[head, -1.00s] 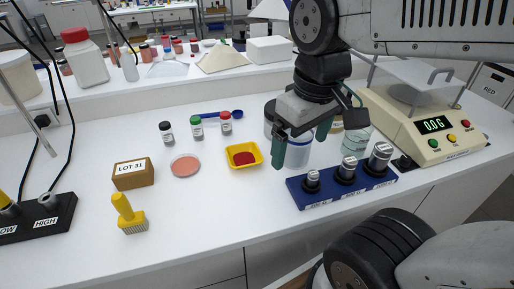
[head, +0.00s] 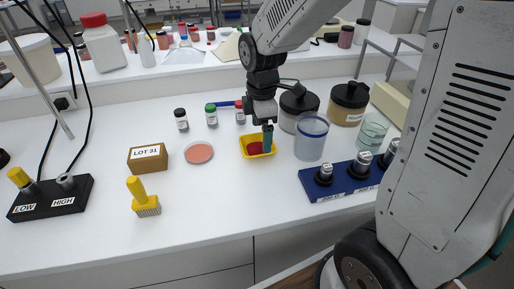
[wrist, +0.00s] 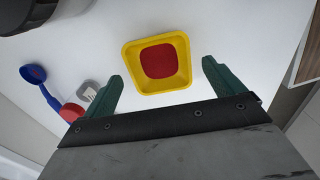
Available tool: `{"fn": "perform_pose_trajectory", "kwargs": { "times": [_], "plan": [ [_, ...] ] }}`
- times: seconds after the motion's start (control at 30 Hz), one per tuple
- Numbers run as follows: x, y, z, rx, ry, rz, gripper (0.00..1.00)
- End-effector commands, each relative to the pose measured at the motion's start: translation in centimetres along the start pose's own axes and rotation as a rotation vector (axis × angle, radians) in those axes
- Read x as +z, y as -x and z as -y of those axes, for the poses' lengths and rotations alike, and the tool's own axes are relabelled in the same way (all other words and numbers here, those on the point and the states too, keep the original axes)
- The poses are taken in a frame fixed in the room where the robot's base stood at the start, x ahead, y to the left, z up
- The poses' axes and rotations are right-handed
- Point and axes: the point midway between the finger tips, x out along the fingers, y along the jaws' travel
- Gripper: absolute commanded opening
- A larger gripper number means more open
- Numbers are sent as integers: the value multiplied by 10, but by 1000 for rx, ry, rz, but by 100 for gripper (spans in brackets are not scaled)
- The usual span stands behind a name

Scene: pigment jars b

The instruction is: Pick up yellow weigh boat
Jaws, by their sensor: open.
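The yellow weigh boat (head: 246,153) holds a red powder and sits on the white bench. In the wrist view the yellow weigh boat (wrist: 134,56) lies ahead of my gripper, between the lines of its two fingers. My gripper (wrist: 162,80) is open and empty, with a green finger to each side. In the head view my gripper (head: 267,140) is seen nearly edge-on, over the right part of the boat and hiding some of it. I cannot tell whether the fingertips touch the bench.
A blue-rimmed clear beaker (head: 310,140) stands close right of the boat. A blue weight block (head: 338,183) is farther right. Small jars (head: 211,116) and a blue scoop (wrist: 34,76) lie behind. A pink dish (head: 199,152) is to the left. The bench in front is clear.

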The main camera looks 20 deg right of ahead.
Motion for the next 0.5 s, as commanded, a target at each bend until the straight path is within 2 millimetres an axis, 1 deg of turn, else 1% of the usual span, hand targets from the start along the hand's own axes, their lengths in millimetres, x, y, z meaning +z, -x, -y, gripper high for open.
{"fn": "perform_pose_trajectory", "kwargs": {
  "times": [0.1, 0.23, 0.33, 0.5],
  "plan": [
    [0, -19, -2, -3, -1, 1, 94],
    [0, -37, -2, -3, -1, 1, 94],
    [0, -44, -2, -2, -1, 0, 94],
    [0, -46, -3, 1, -2, 0, 94]
  ]
}}
